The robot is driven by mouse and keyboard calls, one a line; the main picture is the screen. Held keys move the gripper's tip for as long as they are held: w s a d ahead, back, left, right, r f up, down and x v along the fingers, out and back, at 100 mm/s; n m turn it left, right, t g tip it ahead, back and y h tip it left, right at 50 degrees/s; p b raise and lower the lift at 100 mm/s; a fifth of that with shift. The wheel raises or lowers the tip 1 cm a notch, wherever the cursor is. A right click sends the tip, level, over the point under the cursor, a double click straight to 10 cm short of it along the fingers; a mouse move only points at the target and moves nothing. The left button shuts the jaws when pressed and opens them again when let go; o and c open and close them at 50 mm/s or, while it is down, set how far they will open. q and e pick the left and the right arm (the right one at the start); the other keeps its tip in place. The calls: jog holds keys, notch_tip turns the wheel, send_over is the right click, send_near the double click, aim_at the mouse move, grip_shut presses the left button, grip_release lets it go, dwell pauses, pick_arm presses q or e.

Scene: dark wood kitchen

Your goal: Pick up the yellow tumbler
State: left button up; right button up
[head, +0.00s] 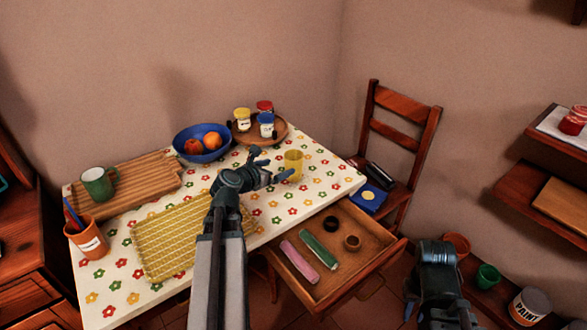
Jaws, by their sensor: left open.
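The yellow tumbler (294,160) stands upright on the flowered tablecloth, near the table's right part. My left gripper (274,164) is open beside it, with its fingers pointing toward it from the left. One finger lies beyond the tumbler's left side and the other reaches close to its lower front. I cannot tell whether either finger touches it. My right gripper (438,262) is low at the right, away from the table, and its fingers are not clear.
A blue bowl of fruit (186,143) and a round wooden tray (283,131) with several jars stand behind. A yellow woven mat (165,250) and cutting board (150,185) lie left. An open drawer (330,290) juts out in front, near a chair (405,120).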

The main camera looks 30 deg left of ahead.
pick_arm(q)
jog(key=b, duration=0.3)
send_near(298, 159)
jog(key=x, duration=0.4)
jog(key=shift+s+f, duration=0.1)
jog(key=shift+f, duration=0.1)
jog(key=shift+w+f, duration=0.15)
jog(key=shift+w, duration=0.4)
jog(key=b+x, duration=0.2)
jog(key=x, duration=0.3)
jog(key=shift+w, duration=0.1)
jog(key=shift+c, duration=0.6)
jog(key=c, duration=1.1)
jog(key=shift+r+p, duration=0.2)
jog(key=shift+p, duration=0.1)
